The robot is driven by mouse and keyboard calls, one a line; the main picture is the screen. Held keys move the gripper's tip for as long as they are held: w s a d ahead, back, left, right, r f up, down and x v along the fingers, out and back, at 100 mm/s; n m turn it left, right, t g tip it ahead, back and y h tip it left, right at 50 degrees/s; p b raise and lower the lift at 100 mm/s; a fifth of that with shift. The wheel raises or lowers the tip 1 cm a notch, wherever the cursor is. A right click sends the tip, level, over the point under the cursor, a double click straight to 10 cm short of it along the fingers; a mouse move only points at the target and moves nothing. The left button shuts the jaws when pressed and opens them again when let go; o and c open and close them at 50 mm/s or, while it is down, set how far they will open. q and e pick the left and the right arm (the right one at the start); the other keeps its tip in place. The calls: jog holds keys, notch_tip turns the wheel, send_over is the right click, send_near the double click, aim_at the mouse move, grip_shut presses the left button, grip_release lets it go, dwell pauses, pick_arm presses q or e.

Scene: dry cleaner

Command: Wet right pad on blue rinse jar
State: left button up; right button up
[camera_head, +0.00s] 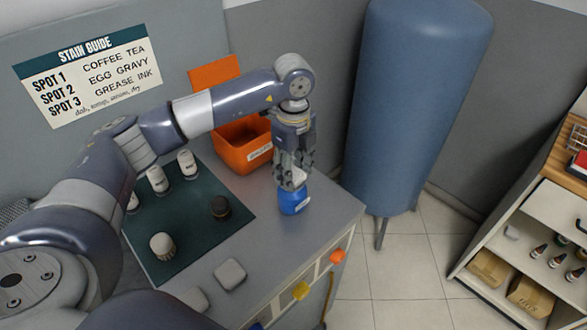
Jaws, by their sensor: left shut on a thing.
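My left gripper (292,180) points down directly above the blue rinse jar (294,203), near the right edge of the counter. Its fingers are shut on a small pale thing, probably a pad (299,178), at the mouth of the jar. The fingers hide most of it, and I cannot tell whether it touches the jar's inside. Two light grey square pieces (230,273) lie at the counter's front; the left one (194,298) is partly hidden by my arm. My right gripper is not in view.
A dark green mat (190,222) holds white bottles (187,164), a round dark-topped pot (220,208) and a pale ribbed pot (162,246). An orange bin (240,155) stands behind my gripper. A large blue tank (405,110) stands right of the counter.

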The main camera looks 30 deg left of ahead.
pick_arm(q)
jog(key=shift+r+p, duration=2.3)
jog(key=shift+r, duration=1.2)
